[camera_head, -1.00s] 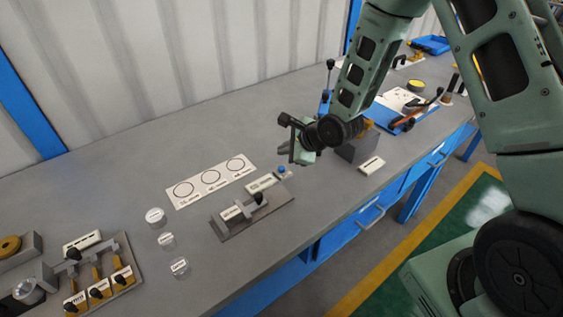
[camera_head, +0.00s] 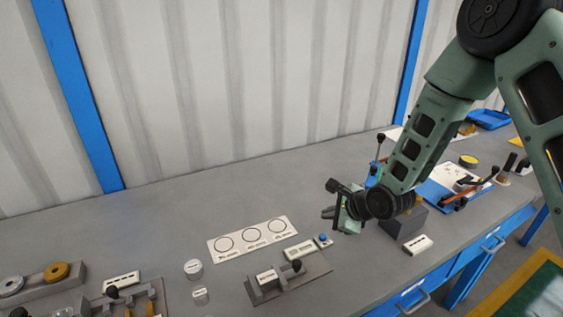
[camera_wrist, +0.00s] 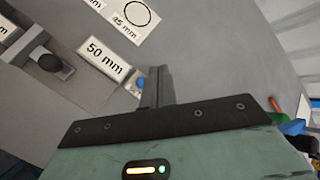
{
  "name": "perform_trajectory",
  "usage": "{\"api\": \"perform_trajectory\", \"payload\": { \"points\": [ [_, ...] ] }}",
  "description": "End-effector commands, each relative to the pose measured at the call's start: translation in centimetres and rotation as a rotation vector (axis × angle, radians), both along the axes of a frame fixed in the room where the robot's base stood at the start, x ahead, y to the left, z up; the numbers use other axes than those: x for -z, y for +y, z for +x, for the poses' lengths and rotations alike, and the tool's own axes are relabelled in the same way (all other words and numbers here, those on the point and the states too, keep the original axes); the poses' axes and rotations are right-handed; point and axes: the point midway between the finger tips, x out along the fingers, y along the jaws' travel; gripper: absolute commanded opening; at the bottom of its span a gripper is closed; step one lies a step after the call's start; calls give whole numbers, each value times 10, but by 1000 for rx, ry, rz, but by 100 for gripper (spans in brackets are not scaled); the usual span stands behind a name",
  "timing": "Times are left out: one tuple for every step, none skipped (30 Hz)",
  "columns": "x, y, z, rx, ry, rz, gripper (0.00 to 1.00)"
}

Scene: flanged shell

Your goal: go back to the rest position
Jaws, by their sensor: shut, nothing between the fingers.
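My gripper (camera_head: 330,213) is shut and empty, held above the grey workbench (camera_head: 160,225) near a small blue knob (camera_head: 323,239). In the wrist view its fingers (camera_wrist: 157,85) are together, with nothing between them. The "50 mm" label plate (camera_wrist: 107,60) lies beyond the fingers on the left of that view. My arm reaches in from the upper right of the head view.
A fixture with a black knob (camera_head: 290,278) and a white card with three circles (camera_head: 252,239) lie left of the gripper. Clear discs (camera_head: 193,268) stand farther left. A grey block (camera_head: 403,222) and blue tray (camera_head: 440,185) are right. A corrugated wall stands behind.

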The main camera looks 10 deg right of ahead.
Motion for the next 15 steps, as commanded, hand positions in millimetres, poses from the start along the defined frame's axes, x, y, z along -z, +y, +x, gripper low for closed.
{"api": "perform_trajectory", "payload": {
  "points": [
    [-4, 4, -2, -24, -4, -22, 0],
    [-7, 6, -4, -48, -7, -43, 0],
    [-12, 11, -8, -93, -12, -84, 0],
    [-17, 16, -13, -136, -15, -122, 0],
    [-22, 20, -18, -186, -18, -167, 0],
    [-30, 28, -27, -268, -25, -234, 0],
    [-37, 33, -35, -334, -29, -288, 0],
    [-43, 39, -44, -406, -34, -343, 0],
    [-52, 46, -57, -506, -40, -416, 0],
    [-59, 51, -67, -584, -44, -468, 0],
    [-65, 56, -78, -663, -49, -519, 0],
    [-74, 61, -93, -769, -55, -583, 0],
    [-80, 65, -105, -852, -61, -628, 0],
    [-86, 68, -116, -932, -67, -672, 0],
    [-93, 72, -133, -1046, -75, -726, 0]
  ]
}}
